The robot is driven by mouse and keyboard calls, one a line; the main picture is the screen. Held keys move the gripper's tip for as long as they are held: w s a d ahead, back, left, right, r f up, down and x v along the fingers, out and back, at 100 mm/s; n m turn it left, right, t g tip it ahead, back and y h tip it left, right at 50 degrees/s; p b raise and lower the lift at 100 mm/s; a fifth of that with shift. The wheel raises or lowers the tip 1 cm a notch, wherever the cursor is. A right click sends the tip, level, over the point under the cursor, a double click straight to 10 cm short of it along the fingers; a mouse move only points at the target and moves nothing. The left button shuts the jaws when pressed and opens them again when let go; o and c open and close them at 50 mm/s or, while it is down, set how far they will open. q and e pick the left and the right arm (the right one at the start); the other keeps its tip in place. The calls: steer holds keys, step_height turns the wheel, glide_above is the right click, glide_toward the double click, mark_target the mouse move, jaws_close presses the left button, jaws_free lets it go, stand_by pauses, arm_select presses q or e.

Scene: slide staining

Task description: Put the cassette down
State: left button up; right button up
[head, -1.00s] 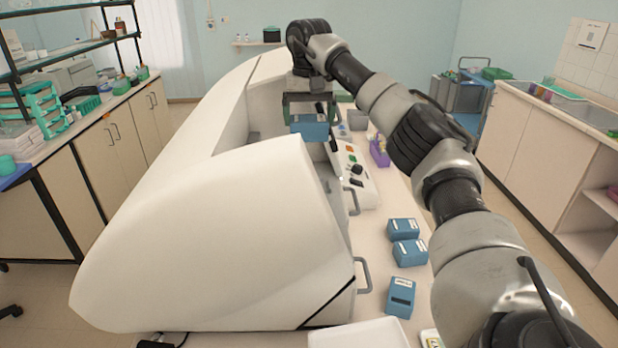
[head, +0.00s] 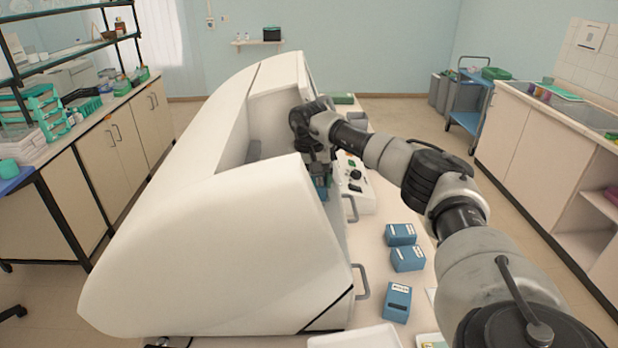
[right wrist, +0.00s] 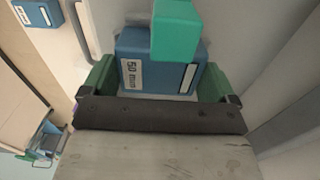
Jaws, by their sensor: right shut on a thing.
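My right gripper (head: 318,170) reaches down at the open side of the large white machine (head: 225,235), just behind its rounded cover. In the right wrist view its green fingers (right wrist: 156,78) stand on either side of a blue cassette (right wrist: 137,48) with a white printed label, and it is shut on it. A teal block (right wrist: 177,30) covers part of the cassette's top; I cannot tell whether it is attached. In the head view only a small blue part of the cassette (head: 321,190) shows. The cover and gripper hide its underside. My left gripper is not in view.
Blue boxes (head: 408,258) stand on the bench right of the machine, with another (head: 397,302) nearer. A control panel (head: 354,178) and grey handles (head: 363,282) edge the machine. A white tray (head: 355,338) lies at the front.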

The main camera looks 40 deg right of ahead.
steer(key=o, duration=0.8)
steer(key=shift+a, duration=0.1)
steer(key=shift+r+b, duration=1.95)
steer(key=shift+r, duration=4.15)
